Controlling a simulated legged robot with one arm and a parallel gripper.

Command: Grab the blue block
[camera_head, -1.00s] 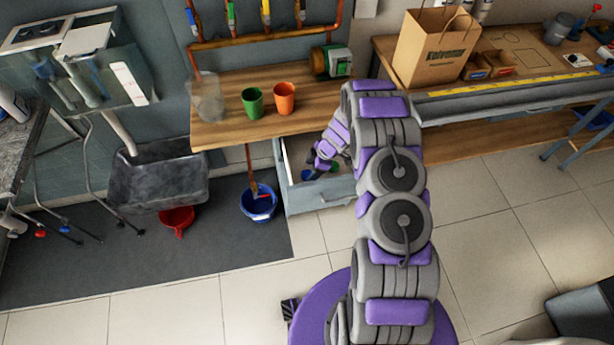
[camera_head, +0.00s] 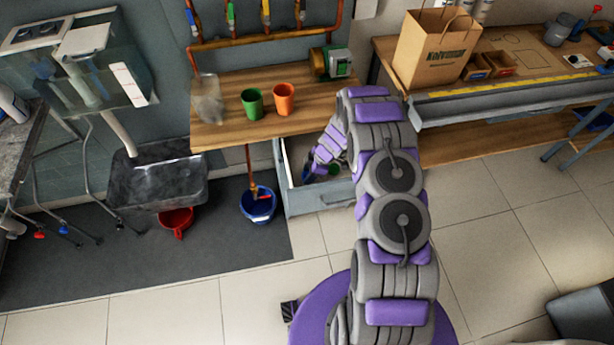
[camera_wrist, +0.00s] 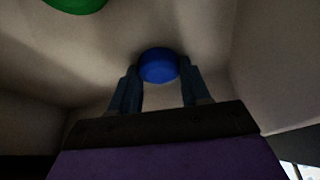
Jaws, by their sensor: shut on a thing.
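The blue block (camera_wrist: 158,66) shows in the wrist view as a rounded blue shape between the two fingertips of my gripper (camera_wrist: 159,76). My gripper is shut on it. In the head view my arm reaches down into an open grey drawer (camera_head: 322,197) under the wooden bench. The fingertips and the blue block are hard to make out there, in the drawer's shadow and behind my wrist. A green object (camera_wrist: 75,4) lies in the drawer, at the top left of the wrist view, apart from my fingers.
The drawer walls stand close around my gripper. A green cup (camera_head: 252,103) and an orange cup (camera_head: 284,99) stand on the bench (camera_head: 225,130) above. A blue bucket (camera_head: 258,206) stands on the floor left of the drawer. The tiled floor in front is clear.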

